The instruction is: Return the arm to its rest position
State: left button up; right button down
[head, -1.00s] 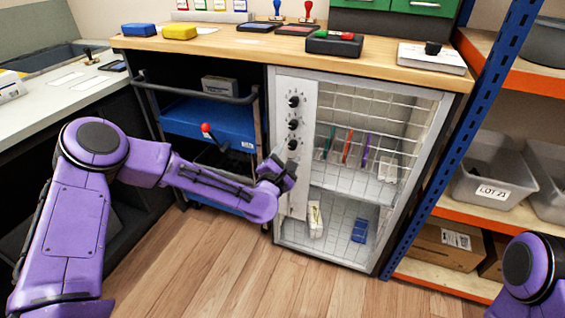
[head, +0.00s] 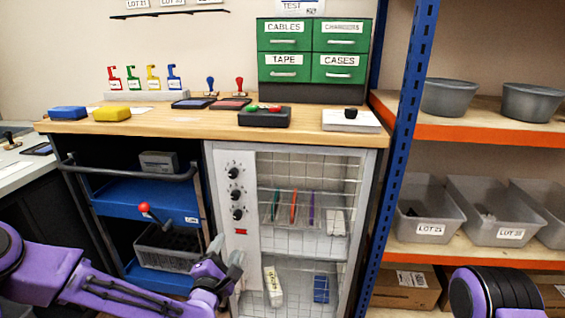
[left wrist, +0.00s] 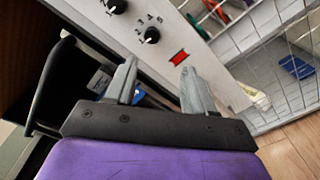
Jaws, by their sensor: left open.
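My left arm is purple and comes in from the lower left in the head view. My left gripper (head: 226,262) is in front of the lower part of the cabinet's white knob panel (head: 236,190). In the left wrist view its two grey fingers (left wrist: 158,88) are apart with nothing between them. A lit red switch (left wrist: 180,57) is on the panel just beyond the fingers, and it also shows in the head view (head: 241,232). Of my right arm only a purple and black part shows at the lower right; its gripper is out of view.
The wire-fronted cabinet (head: 352,200) stands under the wooden worktop (head: 215,128). A blue cart (head: 125,193) with a red-knobbed lever (head: 145,207) is on the left. A blue post (head: 404,150) and shelves with grey bins (head: 428,222) are on the right.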

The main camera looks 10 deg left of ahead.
pick_arm(q)
jog(key=s+f+m+g, duration=0.5)
jog(key=s+f+m, duration=0.3)
jog(key=f, duration=0.5)
jog(key=s+a+f+m+g+y, duration=0.1)
jog(key=s+a+f+m+g, duration=0.3)
jog(key=s, duration=0.5)
jog(key=s+a+f+m+g+y, duration=0.1)
jog(key=s+a+f+m+g, duration=0.15)
jog(key=s+f, duration=0.45)
jog(key=s+a+f+m+g+y, duration=0.2)
jog(key=s+a+f+m+g, duration=0.15)
jog(key=s, duration=0.65)
notch_tip(320, 180, up, 20)
jog(key=s+p, duration=0.1)
jog(key=p, duration=1.9)
jog(key=shift+s+a+f+t+p, duration=0.15)
jog(key=shift+s+a+t+p, duration=0.15)
jog(key=shift+s+a, duration=0.1)
